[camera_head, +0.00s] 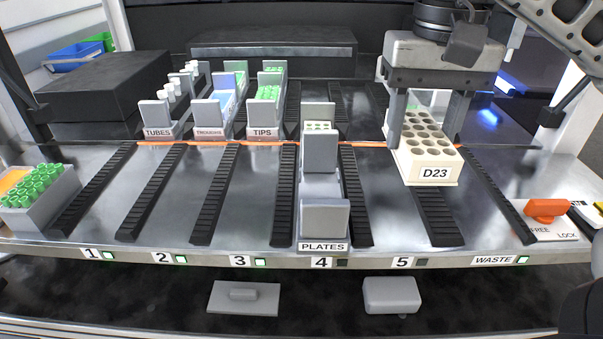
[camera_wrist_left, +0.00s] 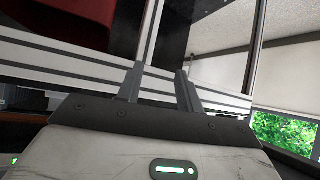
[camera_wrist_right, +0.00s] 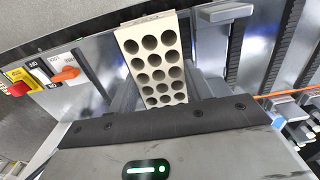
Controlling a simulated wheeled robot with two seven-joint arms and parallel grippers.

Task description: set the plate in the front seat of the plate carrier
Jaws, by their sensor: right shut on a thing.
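A cream plate (camera_head: 428,150) with round wells and a "D23" label is between the fingers of my right gripper (camera_head: 427,142). It looks level, above the deck in the area of lane 5, right of the carrier. The right wrist view shows the same plate (camera_wrist_right: 155,62) between the fingers (camera_wrist_right: 165,92). The grey plate carrier (camera_head: 323,222), labelled PLATES, stands in lane 4. Its front seat (camera_head: 321,187) is empty. A plate (camera_head: 318,127) with wells sits in a seat further back. My left gripper (camera_wrist_left: 158,85) is open and empty, away from the deck.
Carriers for tubes (camera_head: 157,115), troughs (camera_head: 212,115) and tips (camera_head: 265,112) stand at the back left. A rack of green-capped tubes (camera_head: 40,195) is at the far left. Black rails (camera_head: 150,200) cross the deck. An orange lock knob (camera_head: 546,209) is at the right.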

